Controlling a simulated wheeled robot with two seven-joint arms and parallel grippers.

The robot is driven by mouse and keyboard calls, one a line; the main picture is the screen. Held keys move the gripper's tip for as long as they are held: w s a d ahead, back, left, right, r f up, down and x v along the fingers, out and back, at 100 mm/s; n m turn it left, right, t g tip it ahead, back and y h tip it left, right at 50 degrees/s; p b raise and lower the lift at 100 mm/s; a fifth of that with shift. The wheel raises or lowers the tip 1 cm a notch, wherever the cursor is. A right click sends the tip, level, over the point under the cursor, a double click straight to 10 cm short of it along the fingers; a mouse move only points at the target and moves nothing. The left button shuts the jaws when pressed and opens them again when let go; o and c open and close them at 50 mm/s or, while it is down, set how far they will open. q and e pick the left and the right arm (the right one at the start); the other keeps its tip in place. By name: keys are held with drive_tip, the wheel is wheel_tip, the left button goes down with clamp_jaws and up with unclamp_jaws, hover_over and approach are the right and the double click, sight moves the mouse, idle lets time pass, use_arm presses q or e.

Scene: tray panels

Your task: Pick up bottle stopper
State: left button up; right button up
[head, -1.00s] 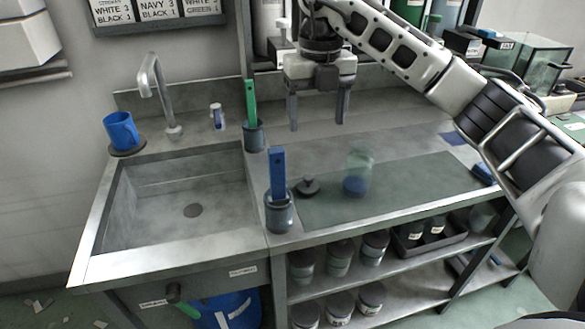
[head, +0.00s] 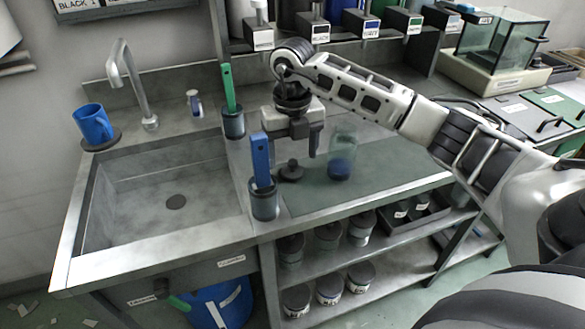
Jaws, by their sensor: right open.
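The bottle stopper (head: 291,171) is a small dark disc with a knob on top. It lies on the grey-green mat (head: 395,165) on the counter. A clear bottle (head: 342,141) with blue contents stands on the mat to the right of it. My right gripper (head: 294,152) is open and empty, pointing down just above the stopper. Its right finger shows between the stopper and the bottle; its left finger is partly hidden near a blue handle. My left gripper is not in view.
A blue-handled tool (head: 260,160) stands in a grey cup (head: 264,203) close to the left of the stopper. A green-handled tool (head: 228,88) stands behind it. A sink (head: 165,190) and blue mug (head: 92,123) are at the left. The mat's right side is clear.

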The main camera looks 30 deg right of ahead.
sight(293, 169)
drive_tip(key=shift+f, duration=1.45)
drive_tip(key=c, duration=1.1)
drive_tip(key=shift+r, duration=0.2)
